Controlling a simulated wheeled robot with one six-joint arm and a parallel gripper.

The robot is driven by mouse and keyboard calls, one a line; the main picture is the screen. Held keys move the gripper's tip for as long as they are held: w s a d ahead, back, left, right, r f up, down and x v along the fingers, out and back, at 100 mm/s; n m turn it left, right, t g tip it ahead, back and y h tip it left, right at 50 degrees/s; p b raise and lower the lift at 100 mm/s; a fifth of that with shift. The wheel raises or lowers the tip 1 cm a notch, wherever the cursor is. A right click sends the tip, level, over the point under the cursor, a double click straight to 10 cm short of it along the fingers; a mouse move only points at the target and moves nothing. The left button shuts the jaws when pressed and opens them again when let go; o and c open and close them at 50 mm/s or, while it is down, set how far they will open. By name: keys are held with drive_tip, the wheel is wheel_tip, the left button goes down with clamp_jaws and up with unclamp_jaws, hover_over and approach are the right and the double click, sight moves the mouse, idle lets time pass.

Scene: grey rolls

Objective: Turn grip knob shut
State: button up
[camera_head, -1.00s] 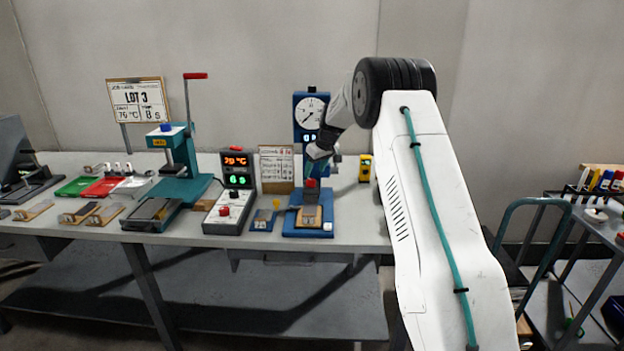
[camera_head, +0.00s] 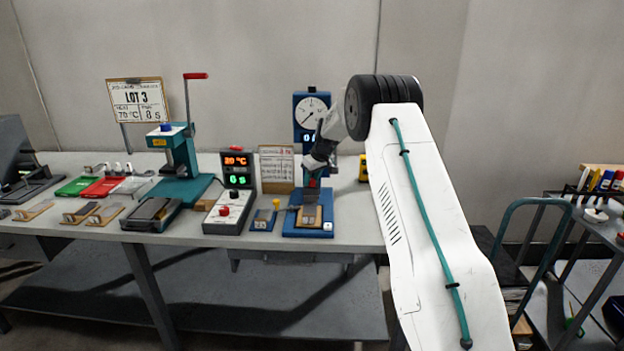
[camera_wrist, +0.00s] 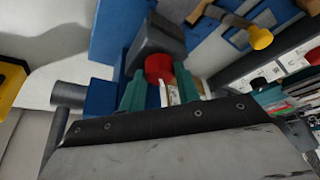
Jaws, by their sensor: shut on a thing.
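The red grip knob (camera_wrist: 158,68) sits between the two teal fingers of my gripper (camera_wrist: 159,86) in the wrist view. My gripper is shut on it. A grey block (camera_wrist: 158,40) lies just beyond the knob. In the head view the red knob (camera_head: 312,183) is low on the blue test stand (camera_head: 300,228), under the round dial gauge (camera_head: 312,111). My gripper (camera_head: 314,172) reaches down to it there, and the fingertips are small and partly hidden. How far the knob is turned cannot be told.
A yellow device (camera_head: 363,168) stands close on the right, partly behind my arm. A clipboard (camera_head: 277,168) stands behind.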

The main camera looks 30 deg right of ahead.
drive_tip(key=shift+m, duration=0.4)
drive_tip(key=m+h, duration=0.1)
drive_tip(key=m, duration=0.2)
drive_tip(key=shift+a+m+h, duration=0.15)
drive_tip(key=shift+m+h, duration=0.15)
drive_tip(key=m+h, duration=0.1)
drive_tip(key=m, duration=0.3)
drive_tip(key=shift+w+a+m+g+h, duration=0.1)
drive_tip(key=shift+m+g+h, duration=0.2)
drive_tip(key=shift+g+h, duration=0.1)
drive_tip(key=m+g+h, duration=0.1)
drive_tip(key=m, duration=0.3)
drive_tip(key=shift+w+a+m+g+h, duration=0.15)
drive_tip(key=shift+m+g, duration=0.3)
drive_tip(key=shift+m, duration=0.8)
drive_tip(key=shift+d+m+g+h, duration=0.1)
drive_tip(key=shift+m+g+h, duration=0.25)
drive_tip(key=shift+m, duration=0.9)
drive_tip(key=shift+a, duration=0.1)
drive_tip(key=o, duration=1)
drive_tip(key=shift+r, duration=0.15)
